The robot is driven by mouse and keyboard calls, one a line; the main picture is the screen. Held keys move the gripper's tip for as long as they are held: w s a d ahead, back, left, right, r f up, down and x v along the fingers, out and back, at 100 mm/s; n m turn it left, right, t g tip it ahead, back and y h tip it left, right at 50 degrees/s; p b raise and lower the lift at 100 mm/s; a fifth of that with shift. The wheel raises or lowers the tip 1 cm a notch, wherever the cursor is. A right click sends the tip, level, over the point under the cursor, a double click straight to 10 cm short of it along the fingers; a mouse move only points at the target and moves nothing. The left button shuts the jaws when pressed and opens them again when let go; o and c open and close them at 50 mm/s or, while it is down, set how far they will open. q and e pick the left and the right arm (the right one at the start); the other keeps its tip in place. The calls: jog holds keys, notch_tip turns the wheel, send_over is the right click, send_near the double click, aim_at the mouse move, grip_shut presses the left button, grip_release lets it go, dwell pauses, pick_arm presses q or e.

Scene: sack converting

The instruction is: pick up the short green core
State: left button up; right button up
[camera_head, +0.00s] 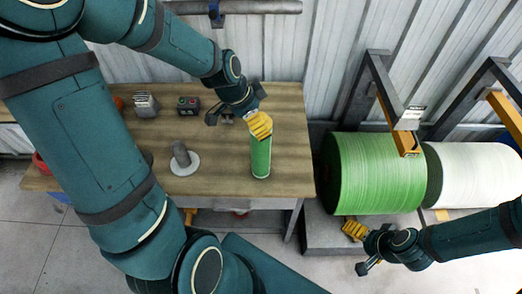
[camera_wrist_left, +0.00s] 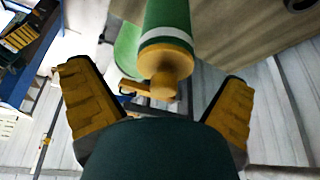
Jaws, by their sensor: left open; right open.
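The short green core (camera_head: 261,158) stands upright near the right end of the wooden table; its upper part is hidden by my left gripper (camera_head: 259,125). In the left wrist view the green core (camera_wrist_left: 165,25) shows a white band and a tan, narrower end. That end lies between the two spread yellow fingers of my left gripper (camera_wrist_left: 162,92), with gaps on both sides. My right gripper (camera_head: 354,230) is open and empty, low in front of the large green roll.
The wooden table (camera_head: 222,165) also holds a grey post on a white disc (camera_head: 184,165), a button box (camera_head: 188,105) and a grey device (camera_head: 146,105).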

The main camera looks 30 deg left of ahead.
pick_arm(q)
send_over(261, 151)
jog(key=w+a, duration=0.2)
jog(key=w, duration=0.1)
jog(key=shift+s+d+f, duration=0.15)
jog(key=shift+f, duration=2.3)
jog(key=c, duration=1.3)
